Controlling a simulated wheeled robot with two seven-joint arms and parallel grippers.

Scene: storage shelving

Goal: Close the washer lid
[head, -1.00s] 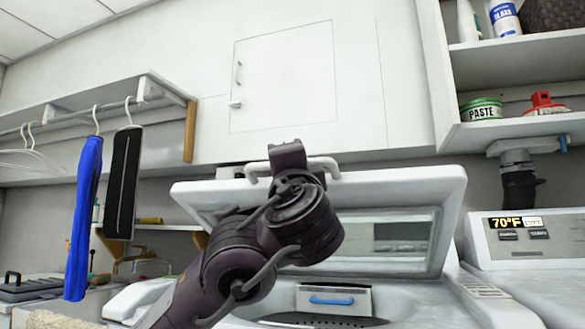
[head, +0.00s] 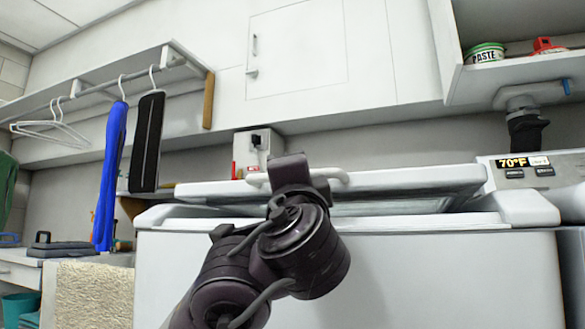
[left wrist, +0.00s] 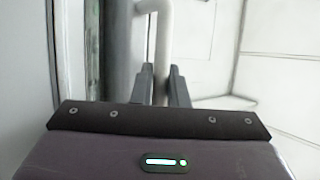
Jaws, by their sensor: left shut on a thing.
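The white washer lid (head: 420,182) is tilted low over the white washer (head: 440,270), close to flat. A grey gap and part of its underside show between the lid and the washer's top. The white bar handle (head: 335,177) sits on the lid's edge. My left gripper (head: 290,166) is at that handle, its arm in front of the washer. In the left wrist view, the two fingers of my left gripper (left wrist: 161,84) are shut on the handle (left wrist: 163,40). The arm hides part of the lid and handle in the head view. My right gripper is not in view.
A control panel reading 70°F (head: 520,168) stands at the right. A white wall cabinet (head: 370,60) is above the washer. A blue garment (head: 110,180) and a black one (head: 148,140) hang at the left. A beige towel (head: 95,295) hangs left of the washer.

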